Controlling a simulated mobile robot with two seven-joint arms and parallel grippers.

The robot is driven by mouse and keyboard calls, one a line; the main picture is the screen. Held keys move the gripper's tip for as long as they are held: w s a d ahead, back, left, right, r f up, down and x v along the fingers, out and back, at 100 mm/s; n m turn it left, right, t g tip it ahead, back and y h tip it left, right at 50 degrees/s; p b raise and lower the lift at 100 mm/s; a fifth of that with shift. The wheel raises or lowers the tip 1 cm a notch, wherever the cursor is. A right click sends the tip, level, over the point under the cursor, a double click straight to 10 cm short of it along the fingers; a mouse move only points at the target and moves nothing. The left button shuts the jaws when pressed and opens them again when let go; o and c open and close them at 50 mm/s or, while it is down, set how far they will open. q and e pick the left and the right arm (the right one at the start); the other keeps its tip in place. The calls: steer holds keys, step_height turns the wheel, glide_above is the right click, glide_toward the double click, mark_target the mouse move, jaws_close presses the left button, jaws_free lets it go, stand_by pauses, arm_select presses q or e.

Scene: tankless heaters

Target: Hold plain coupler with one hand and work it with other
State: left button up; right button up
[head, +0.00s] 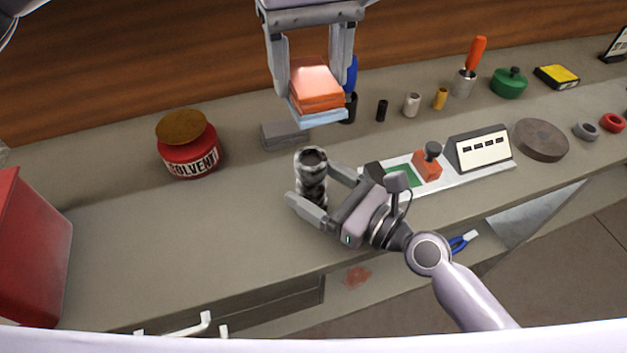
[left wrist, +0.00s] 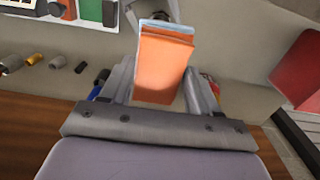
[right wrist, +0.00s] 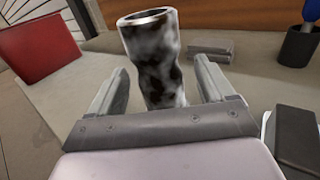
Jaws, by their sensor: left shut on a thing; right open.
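The plain coupler (head: 311,168) is an upright tube, mottled black and grey-white with an open top, standing on the grey bench. It also shows large in the right wrist view (right wrist: 158,58). My right gripper (head: 313,189) is open, with one finger on each side of the coupler; gaps show beside it in the right wrist view. My left gripper (head: 312,86) is shut on an orange pad (head: 314,80) with a light blue underside. It holds the pad above the bench, above and behind the coupler. The pad also shows in the left wrist view (left wrist: 163,68).
A red solvent jar (head: 188,150) stands left of the coupler, and a grey block (head: 284,136) lies behind it. A panel with a white display (head: 483,149) is at right. Several small parts line the back. A red box (head: 30,250) stands far left.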

steer(key=shift+w+a, duration=0.3)
steer(key=shift+a, duration=0.1)
steer(key=c, duration=1.2)
